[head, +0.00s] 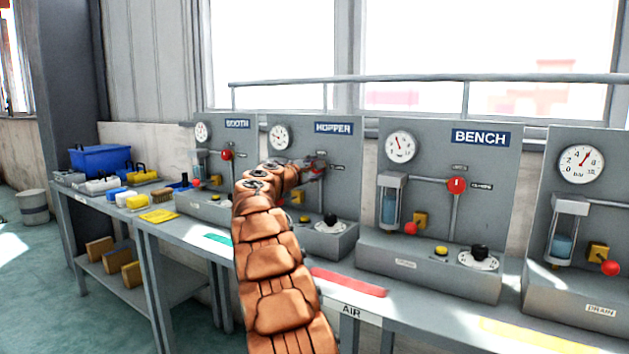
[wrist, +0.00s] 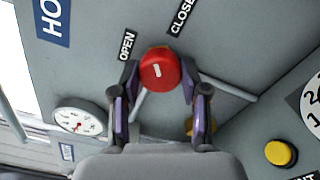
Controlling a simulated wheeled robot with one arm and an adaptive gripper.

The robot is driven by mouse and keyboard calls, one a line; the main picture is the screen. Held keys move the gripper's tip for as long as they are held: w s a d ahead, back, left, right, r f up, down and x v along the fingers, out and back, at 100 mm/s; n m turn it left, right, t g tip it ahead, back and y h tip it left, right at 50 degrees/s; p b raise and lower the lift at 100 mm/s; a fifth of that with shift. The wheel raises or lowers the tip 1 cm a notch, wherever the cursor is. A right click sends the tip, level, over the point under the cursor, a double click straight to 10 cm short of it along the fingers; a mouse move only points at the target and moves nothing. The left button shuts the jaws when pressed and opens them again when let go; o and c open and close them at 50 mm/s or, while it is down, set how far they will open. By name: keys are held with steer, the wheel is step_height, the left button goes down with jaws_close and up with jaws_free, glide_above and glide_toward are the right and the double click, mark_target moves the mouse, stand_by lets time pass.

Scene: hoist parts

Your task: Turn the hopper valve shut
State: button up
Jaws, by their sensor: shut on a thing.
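The hopper panel (head: 343,190) is grey with a blue HOPPER sign (head: 333,128). Its round red valve knob (wrist: 158,70) shows in the wrist view, with a short white mark on its face. The OPEN label (wrist: 126,46) and the CLOSED label (wrist: 182,16) lie on the panel beyond the knob, OPEN to the left and CLOSED to the right. My gripper (wrist: 158,80) is shut on the knob, one finger on each side. In the head view my gripper (head: 318,167) is at the hopper panel, and my arm partly hides the panel.
The booth panel (head: 225,160) stands to the left and the bench panel (head: 440,180), with its own red knob (head: 456,185), to the right. The hopper gauge (wrist: 80,118) and a yellow button (wrist: 279,153) are near my gripper. A blue bin (head: 100,158) sits at the bench's left end.

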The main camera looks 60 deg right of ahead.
steer(key=m+b, duration=0.5)
steer(key=m, duration=0.2)
steer(key=shift+f+b, duration=0.15)
steer(key=shift+b, duration=0.25)
steer(key=shift+m, duration=0.3)
steer(key=o, duration=1.1)
steer(key=shift+o, duration=0.2)
steer(key=shift+a, duration=0.15)
